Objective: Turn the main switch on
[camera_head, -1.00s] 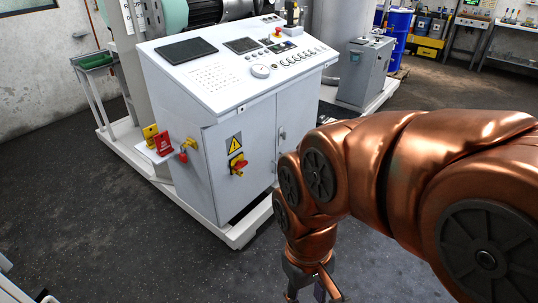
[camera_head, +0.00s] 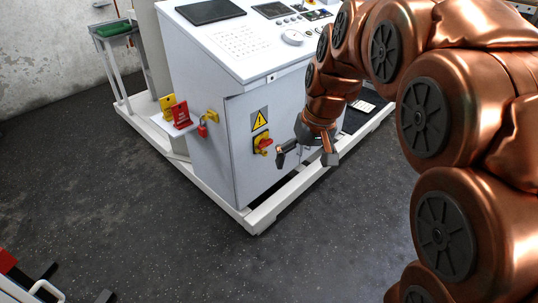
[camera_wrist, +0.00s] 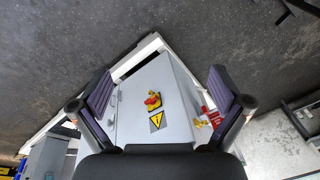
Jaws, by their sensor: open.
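The main switch (camera_head: 263,143) is a red rotary handle on a yellow plate, on the front face of the white control cabinet (camera_head: 227,143), below a yellow warning triangle. My gripper (camera_head: 306,158) is open and empty, in front of the cabinet and to the right of the switch, apart from it. In the wrist view the switch (camera_wrist: 152,101) shows between the two spread fingers of my gripper (camera_wrist: 160,92), some distance off, with the picture upside down. The exact angle of the handle is too small to tell.
A red padlock (camera_head: 202,130) hangs from a yellow latch at the cabinet's left corner. Red and yellow tags (camera_head: 181,113) stand on a small shelf beside it. The white base frame (camera_head: 262,217) juts out below. The dark floor in front is clear.

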